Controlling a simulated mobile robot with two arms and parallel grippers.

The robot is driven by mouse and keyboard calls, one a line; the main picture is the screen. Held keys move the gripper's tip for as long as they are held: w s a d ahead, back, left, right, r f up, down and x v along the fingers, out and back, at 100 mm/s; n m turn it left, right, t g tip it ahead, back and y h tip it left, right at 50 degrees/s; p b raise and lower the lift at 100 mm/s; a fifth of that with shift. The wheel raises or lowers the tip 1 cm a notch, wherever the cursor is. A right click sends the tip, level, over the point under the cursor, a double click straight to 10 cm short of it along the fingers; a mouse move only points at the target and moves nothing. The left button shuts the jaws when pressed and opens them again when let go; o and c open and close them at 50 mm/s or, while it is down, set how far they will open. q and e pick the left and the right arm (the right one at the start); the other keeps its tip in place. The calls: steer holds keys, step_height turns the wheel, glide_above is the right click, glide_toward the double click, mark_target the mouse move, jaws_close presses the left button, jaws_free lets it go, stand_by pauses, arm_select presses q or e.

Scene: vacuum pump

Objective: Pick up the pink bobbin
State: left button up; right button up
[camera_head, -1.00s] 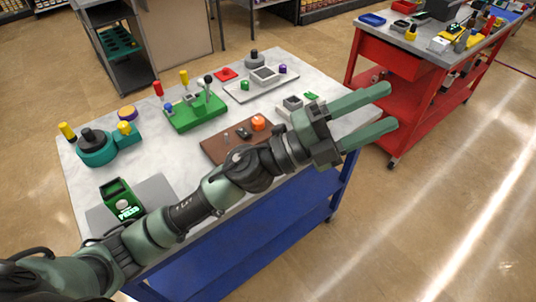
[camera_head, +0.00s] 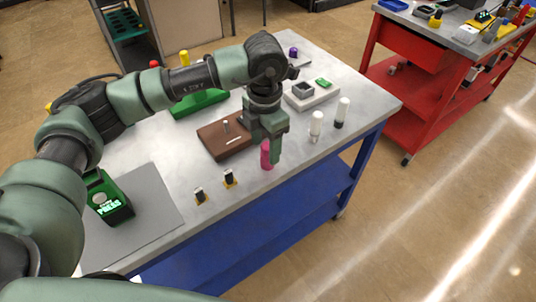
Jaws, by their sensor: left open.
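The pink bobbin (camera_head: 266,153) stands upright near the front edge of the marble-topped table (camera_head: 360,105). My left gripper (camera_head: 272,148) points down at it from above, and its jaws are open. One green finger covers part of the bobbin's right side. I cannot tell whether the fingers touch it. My right gripper is not in view.
A brown block (camera_head: 222,140) lies just left of the gripper. A green press device (camera_head: 108,198) stands on a grey mat.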

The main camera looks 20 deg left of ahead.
mark_target(266, 158)
arm_select(q)
steer(key=f, duration=0.1)
steer(key=f+p, duration=0.1)
steer(key=f, duration=0.1)
steer(key=f+p, duration=0.1)
steer(key=shift+w+f, duration=0.25)
steer(key=shift+f, duration=0.65)
jaws_close()
